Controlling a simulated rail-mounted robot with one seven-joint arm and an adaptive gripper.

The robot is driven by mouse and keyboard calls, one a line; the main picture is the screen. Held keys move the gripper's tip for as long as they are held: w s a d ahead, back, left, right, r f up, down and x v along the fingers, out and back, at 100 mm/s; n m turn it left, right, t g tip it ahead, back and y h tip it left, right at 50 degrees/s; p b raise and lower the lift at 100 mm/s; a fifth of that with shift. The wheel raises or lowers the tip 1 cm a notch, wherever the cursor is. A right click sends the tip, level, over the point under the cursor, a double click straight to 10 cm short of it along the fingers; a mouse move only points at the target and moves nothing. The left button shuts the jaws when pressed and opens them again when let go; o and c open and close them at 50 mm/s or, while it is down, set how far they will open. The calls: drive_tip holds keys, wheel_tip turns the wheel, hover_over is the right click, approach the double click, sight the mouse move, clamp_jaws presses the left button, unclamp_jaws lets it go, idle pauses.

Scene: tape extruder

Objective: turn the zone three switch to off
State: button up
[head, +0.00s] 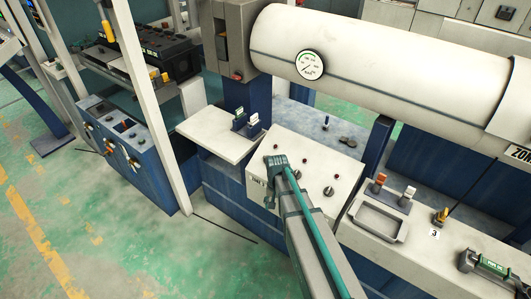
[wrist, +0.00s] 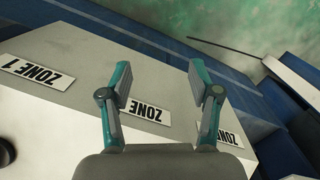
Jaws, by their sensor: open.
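The white control panel (head: 318,170) stands mid-picture in the head view, its sloping face carrying dark knobs and small red lights. One knob (head: 328,191) shows at right and another (head: 297,174) beside my arm; the zone three switch cannot be made out and may be hidden by my gripper. My gripper (head: 271,180) is over the panel's left part. In the wrist view my gripper (wrist: 159,72) is open, with nothing between its fingers. Upside-down labels show there: ZONE 1 (wrist: 43,77), a ZONE label (wrist: 146,110) and another ZONE label (wrist: 225,137); both latter numbers are hidden.
A dark knob (wrist: 5,153) is cut off at the wrist view's left edge. A large white cylinder (head: 390,65) with a gauge runs behind. A grey tray (head: 378,218) is at right. Green floor lies open at left.

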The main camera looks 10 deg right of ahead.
sight(267, 157)
drive_tip(key=w+r+m, duration=0.1)
drive_tip(key=w+r, duration=0.2)
drive_tip(key=w, duration=0.2)
drive_tip(key=w+r+m, duration=0.1)
drive_tip(key=w+r, duration=0.3)
drive_tip(key=w+r+m, duration=0.1)
drive_tip(key=w+r, duration=0.3)
drive_tip(key=w, duration=0.1)
drive_tip(key=shift+w+d+r+t+p, duration=0.1)
drive_tip(key=shift+w+t+p, duration=0.2)
drive_tip(key=shift+w+t, duration=0.1)
drive_tip(key=w+r+m, duration=0.2)
drive_tip(key=w+r, duration=0.4)
drive_tip(key=r, duration=0.1)
wheel_tip(267, 157, down, 10)
drive_tip(key=p, duration=0.3)
drive_tip(key=shift+f, duration=0.2)
drive_tip(key=c, duration=1.2)
